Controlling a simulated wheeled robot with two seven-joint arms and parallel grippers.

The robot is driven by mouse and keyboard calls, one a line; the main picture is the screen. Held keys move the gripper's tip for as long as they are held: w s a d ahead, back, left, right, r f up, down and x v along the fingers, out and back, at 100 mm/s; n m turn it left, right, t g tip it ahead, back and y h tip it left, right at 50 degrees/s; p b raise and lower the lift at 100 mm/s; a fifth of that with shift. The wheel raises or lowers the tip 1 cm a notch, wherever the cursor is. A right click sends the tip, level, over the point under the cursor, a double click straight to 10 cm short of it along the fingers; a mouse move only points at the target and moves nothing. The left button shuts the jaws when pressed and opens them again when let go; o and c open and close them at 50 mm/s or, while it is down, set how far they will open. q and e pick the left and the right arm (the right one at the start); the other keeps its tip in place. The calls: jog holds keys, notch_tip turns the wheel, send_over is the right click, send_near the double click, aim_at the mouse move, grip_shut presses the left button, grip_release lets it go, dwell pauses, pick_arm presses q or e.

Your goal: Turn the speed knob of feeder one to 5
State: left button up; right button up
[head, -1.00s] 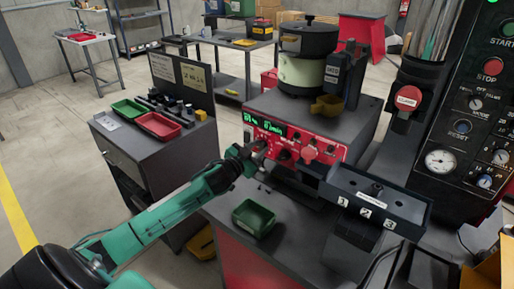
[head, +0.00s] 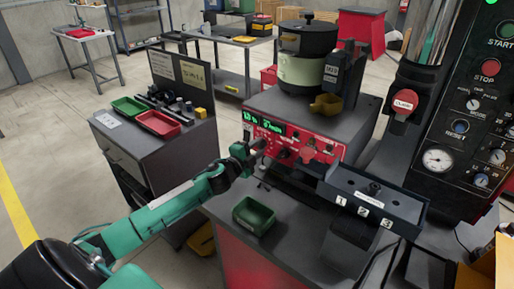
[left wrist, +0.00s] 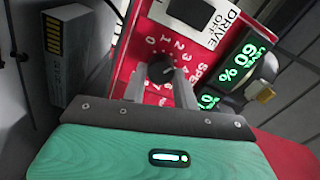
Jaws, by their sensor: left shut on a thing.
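The red control panel of the feeder (head: 325,153) faces me in the head view. In the left wrist view the black speed knob (left wrist: 161,71) sits on the red panel with white scale digits around it, running from 0 at its upper left. My left gripper (left wrist: 160,80) has one finger on each side of the knob and is shut on it. The fingers cover part of the knob and the lower scale, and I cannot read its exact setting. In the head view my left gripper (head: 258,146) is at the panel's left part. My right gripper is not in view.
A white DRIVE OFF plate (left wrist: 195,15) and a green display (left wrist: 241,65) reading 60 % are close to the fingers. A green tray (head: 254,216) stands in front of the panel. A dark block numbered 1, 2, 3 (head: 405,207) is at the right.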

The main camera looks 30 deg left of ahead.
pick_arm(q)
jog(key=shift+m, duration=1.8)
jog(key=m, duration=0.3)
jog(key=shift+f+m, duration=0.1)
jog(key=shift+m, duration=0.2)
jog(key=m, duration=0.2)
jog(key=shift+m+p, duration=0.3)
jog(key=shift+m, duration=0.1)
jog(key=m, duration=0.3)
jog(key=shift+f, duration=0.1)
jog(key=shift+m+p, duration=0.3)
jog(key=shift+m, duration=0.6)
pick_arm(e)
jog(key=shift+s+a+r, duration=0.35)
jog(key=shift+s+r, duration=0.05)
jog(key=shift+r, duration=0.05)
pick_arm(q)
jog(key=shift+f, duration=0.1)
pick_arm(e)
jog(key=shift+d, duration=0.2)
pick_arm(q)
jog(key=o, duration=1)
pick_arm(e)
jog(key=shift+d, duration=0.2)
